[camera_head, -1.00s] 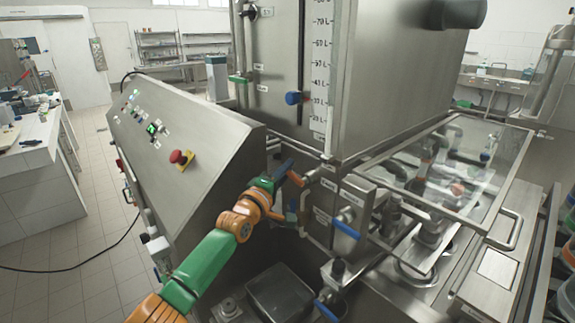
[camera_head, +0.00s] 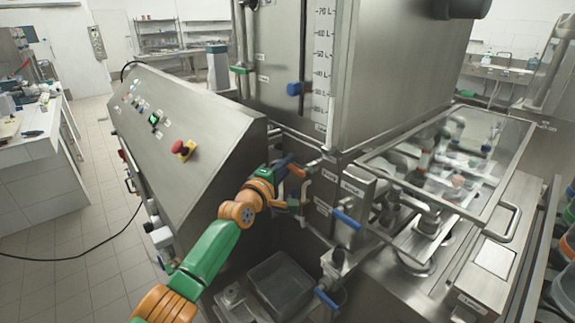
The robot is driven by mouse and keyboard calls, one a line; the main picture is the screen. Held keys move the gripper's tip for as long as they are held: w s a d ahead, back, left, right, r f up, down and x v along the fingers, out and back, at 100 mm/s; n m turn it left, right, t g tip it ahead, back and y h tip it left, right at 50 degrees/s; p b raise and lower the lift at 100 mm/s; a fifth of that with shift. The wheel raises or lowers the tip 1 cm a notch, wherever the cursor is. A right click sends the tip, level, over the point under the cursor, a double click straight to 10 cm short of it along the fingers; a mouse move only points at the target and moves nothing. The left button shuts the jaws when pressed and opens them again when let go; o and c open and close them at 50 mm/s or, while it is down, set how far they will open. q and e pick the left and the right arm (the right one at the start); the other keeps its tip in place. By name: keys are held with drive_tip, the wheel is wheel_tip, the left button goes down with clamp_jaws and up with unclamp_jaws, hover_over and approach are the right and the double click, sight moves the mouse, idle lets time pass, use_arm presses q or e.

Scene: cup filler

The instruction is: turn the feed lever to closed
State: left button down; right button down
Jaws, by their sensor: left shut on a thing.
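My left gripper (camera_head: 297,187) is at the front of the filler, just right of the slanted control panel (camera_head: 185,115). Its orange fingers are shut around a handle by a pale pipe, apparently the feed lever. The fingers and wrist hide most of the handle, so its angle is hard to tell. A dark blue bar shows right beside the fingers; I cannot tell if it belongs to the lever or my gripper. My right gripper is not in view.
A blue-handled valve (camera_head: 346,219) sits close to the right of my gripper, and another blue handle (camera_head: 326,299) is lower down. A metal bin (camera_head: 281,284) is below. A red stop button (camera_head: 178,147) is on the panel. A clear cover (camera_head: 440,170) is at right.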

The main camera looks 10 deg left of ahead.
use_arm(q)
drive_tip(key=c, duration=1)
unclamp_jaws()
drive_tip(key=shift+f, duration=0.25)
drive_tip(key=shift+o, duration=0.9)
drive_tip(key=shift+r, duration=0.15)
drive_tip(key=shift+s, duration=0.1)
drive_tip(key=shift+s+p, duration=0.15)
drive_tip(key=shift+p, duration=0.2)
drive_tip(key=p+v, duration=0.2)
drive_tip(key=v, duration=0.4)
drive_tip(key=shift+s+a, duration=0.2)
drive_tip(key=shift+s, duration=0.15)
